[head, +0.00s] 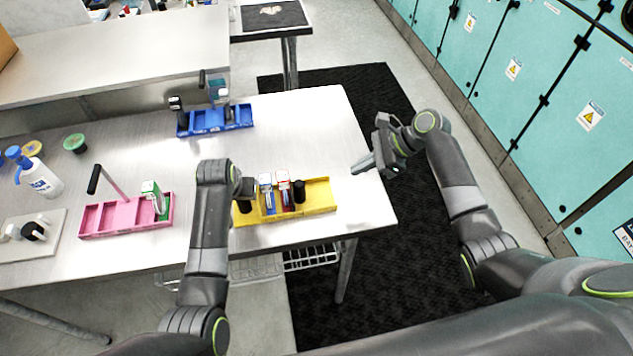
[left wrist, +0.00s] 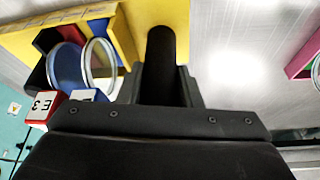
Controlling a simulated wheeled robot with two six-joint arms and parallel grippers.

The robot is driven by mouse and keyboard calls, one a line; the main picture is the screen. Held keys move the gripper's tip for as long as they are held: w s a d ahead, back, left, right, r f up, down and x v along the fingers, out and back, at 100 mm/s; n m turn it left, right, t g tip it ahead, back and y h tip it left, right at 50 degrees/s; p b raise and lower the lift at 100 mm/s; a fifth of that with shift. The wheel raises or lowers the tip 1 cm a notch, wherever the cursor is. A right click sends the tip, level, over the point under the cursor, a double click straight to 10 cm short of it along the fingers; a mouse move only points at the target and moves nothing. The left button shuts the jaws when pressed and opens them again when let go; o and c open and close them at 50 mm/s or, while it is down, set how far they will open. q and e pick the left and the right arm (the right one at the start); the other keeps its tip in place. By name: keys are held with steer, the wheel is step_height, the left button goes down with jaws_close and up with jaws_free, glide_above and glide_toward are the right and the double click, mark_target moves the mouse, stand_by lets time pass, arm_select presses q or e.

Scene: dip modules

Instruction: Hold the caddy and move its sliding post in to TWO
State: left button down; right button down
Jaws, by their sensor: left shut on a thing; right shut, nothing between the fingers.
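The yellow caddy (head: 320,197) stands near the front right of the table, with a blue-and-white piece (head: 266,192) and a red-and-white piece (head: 284,188) in it. A dark upright post (head: 299,192) stands in it to their right. My left gripper (head: 243,188) is at the caddy's left end, shut on a black cylindrical handle (left wrist: 161,55). In the left wrist view the yellow wall (left wrist: 125,35) is beside the handle, and a red-and-white block (left wrist: 42,108) reads "E3". My right gripper (head: 364,167) is shut and empty, right of the caddy and apart from it. I see no "TWO" marking.
A pink caddy (head: 125,216) with a tilted black-gripped handle stands to the left. A blue caddy (head: 211,122) stands farther back. A spray bottle (head: 42,178) and small round lids are at far left. The table's right edge is near my right gripper; the tabletop behind the yellow caddy is clear.

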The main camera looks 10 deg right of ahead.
mark_target(298, 192)
steer(key=shift+m, duration=0.4)
steer(key=x, duration=0.9)
steer(key=shift+a, duration=0.15)
steer(key=a, duration=0.3)
steer(key=shift+w+a+f, duration=0.15)
steer(key=shift+w+f, duration=0.1)
steer(key=shift+w, duration=0.15)
steer(key=shift+a, duration=0.45)
steer(key=shift+w+a, duration=0.1)
steer(key=shift+a, duration=1.25)
steer(key=shift+d, duration=0.1)
